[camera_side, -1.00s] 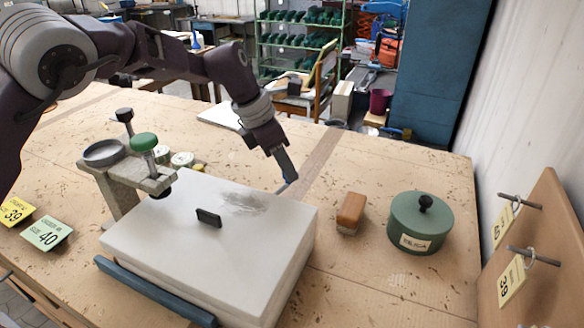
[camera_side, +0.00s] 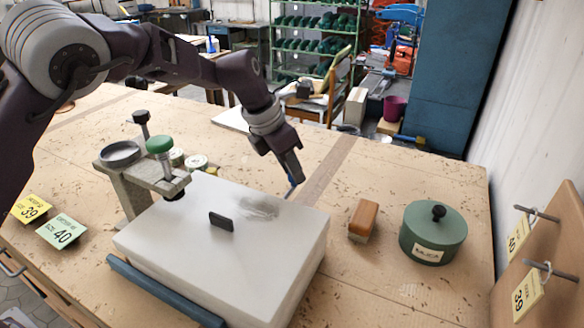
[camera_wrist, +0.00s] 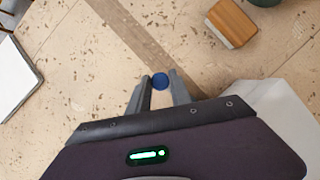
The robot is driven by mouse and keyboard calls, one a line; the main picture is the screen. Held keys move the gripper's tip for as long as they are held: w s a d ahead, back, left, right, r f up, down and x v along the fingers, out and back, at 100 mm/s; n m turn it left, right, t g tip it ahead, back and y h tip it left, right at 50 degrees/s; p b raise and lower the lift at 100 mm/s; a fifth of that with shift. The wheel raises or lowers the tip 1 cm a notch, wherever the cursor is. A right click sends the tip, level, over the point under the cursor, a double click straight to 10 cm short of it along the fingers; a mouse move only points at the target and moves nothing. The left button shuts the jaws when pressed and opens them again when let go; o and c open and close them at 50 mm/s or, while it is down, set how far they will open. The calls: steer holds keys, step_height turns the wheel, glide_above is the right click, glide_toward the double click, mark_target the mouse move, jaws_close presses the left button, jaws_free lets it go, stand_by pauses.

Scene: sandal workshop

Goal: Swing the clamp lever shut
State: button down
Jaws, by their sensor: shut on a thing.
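My gripper (camera_side: 293,178) is low behind the far right corner of the white box. In the wrist view my gripper (camera_wrist: 160,88) has its two fingers on either side of a small blue round end (camera_wrist: 160,81). A bit of blue (camera_side: 291,190) shows at the fingertips in the side view. It may be the clamp lever's grip; the rest of it is hidden. A grey bracket (camera_side: 130,190) stands at the box's left side, with a green knob (camera_side: 159,144), a black knob (camera_side: 141,117) and a black pad over the box.
The white box (camera_side: 215,275) with a black tab (camera_side: 221,221) fills the bench middle. A wood block (camera_side: 363,221) and a green lidded tin (camera_side: 433,232) stand right of it. Number cards (camera_side: 58,231) lie at left. A pegboard (camera_side: 560,255) is at right. Bench behind my gripper is clear.

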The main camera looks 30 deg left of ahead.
steer(key=c, duration=1.5)
jaws_free()
steer(key=shift+a, duration=0.1)
steer(key=shift+r, duration=0.1)
steer(key=v, duration=0.7)
